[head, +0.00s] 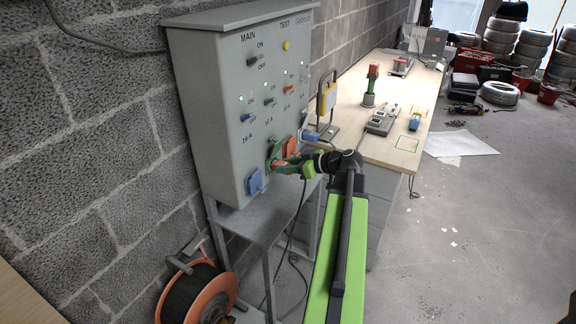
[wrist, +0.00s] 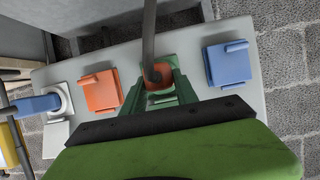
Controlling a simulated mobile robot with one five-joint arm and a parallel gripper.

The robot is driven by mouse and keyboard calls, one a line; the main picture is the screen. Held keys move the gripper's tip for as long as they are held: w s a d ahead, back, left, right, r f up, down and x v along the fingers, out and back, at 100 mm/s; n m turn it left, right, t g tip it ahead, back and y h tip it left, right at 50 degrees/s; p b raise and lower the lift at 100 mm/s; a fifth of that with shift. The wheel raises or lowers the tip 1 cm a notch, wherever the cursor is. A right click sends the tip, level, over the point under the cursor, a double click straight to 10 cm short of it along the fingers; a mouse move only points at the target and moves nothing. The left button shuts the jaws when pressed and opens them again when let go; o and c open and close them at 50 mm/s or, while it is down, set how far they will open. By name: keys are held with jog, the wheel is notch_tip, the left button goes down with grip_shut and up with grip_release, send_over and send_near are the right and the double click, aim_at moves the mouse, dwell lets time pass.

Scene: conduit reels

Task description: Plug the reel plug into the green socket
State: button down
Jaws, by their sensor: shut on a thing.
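The grey panel (head: 225,110) carries a row of lidded sockets near its lower edge. The green socket (head: 273,151) is between a blue one at left and an orange one at right. My gripper (head: 283,164) is at the green socket, shut on the orange reel plug (wrist: 157,74), whose dark cable (wrist: 149,35) runs up in the wrist view. Dark green parts surround the plug there. The plug is at the socket's front; its contact end is hidden, so I cannot tell whether it is seated.
A blue socket (wrist: 229,63) and an orange socket (wrist: 100,91) flank the green one. A blue plug (wrist: 38,105) sits in another socket. The orange cable reel (head: 222,290) stands on the floor below. A workbench (head: 345,130) with tools is close behind my gripper.

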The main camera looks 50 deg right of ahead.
jog(key=shift+w+a, duration=0.1)
jog(key=shift+w, duration=0.25)
jog(key=c, duration=0.9)
grip_release()
jog(key=shift+o, duration=0.2)
jog(key=shift+s+r, duration=0.25)
jog(key=shift+s, duration=0.05)
jog(key=p+v, duration=0.7)
jog(key=v, duration=0.9)
jog(key=shift+s, duration=0.3)
